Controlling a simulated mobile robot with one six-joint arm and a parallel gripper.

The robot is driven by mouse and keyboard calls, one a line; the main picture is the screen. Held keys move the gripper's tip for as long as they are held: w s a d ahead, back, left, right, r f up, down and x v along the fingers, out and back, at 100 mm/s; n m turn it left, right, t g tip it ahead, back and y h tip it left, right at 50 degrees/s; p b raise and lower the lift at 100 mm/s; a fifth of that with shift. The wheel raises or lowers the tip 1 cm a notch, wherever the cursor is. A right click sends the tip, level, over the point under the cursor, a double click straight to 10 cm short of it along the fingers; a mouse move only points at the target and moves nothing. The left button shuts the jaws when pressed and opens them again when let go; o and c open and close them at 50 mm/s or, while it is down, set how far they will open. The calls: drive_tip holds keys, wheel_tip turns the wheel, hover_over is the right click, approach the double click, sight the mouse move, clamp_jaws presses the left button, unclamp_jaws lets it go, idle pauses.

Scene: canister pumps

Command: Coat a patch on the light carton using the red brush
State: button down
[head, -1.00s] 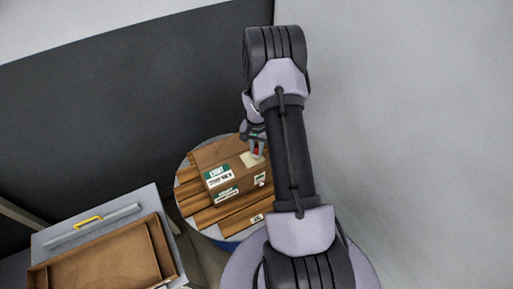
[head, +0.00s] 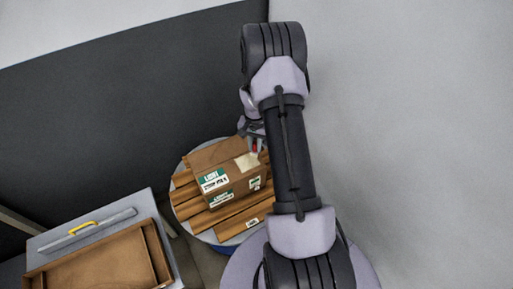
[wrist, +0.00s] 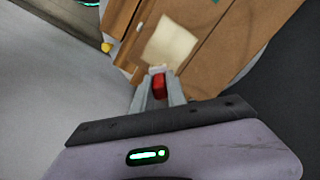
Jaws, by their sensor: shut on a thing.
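The light carton (head: 206,164) is a brown box with green and white "LIGHT" labels, on wooden slats on a round table. A pale cream patch (head: 246,161) lies on its top near the right end; it also shows in the wrist view (wrist: 170,45). My gripper (wrist: 159,92) is shut on the red brush, whose red part (wrist: 158,86) shows between the fingers, just beside the patch. In the head view the red brush (head: 255,149) is small above the carton's right end, partly behind my arm.
The round grey table (head: 181,213) carries several wooden slats (head: 240,222) under the carton. A grey bench at lower left holds a brown tray (head: 97,258) and a yellow-handled tool (head: 82,228). Dark and light walls stand close behind and to the right.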

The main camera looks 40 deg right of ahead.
sight(255, 143)
drive_tip(key=shift+r+p, duration=1.55)
drive_tip(key=shift+r, duration=1.2)
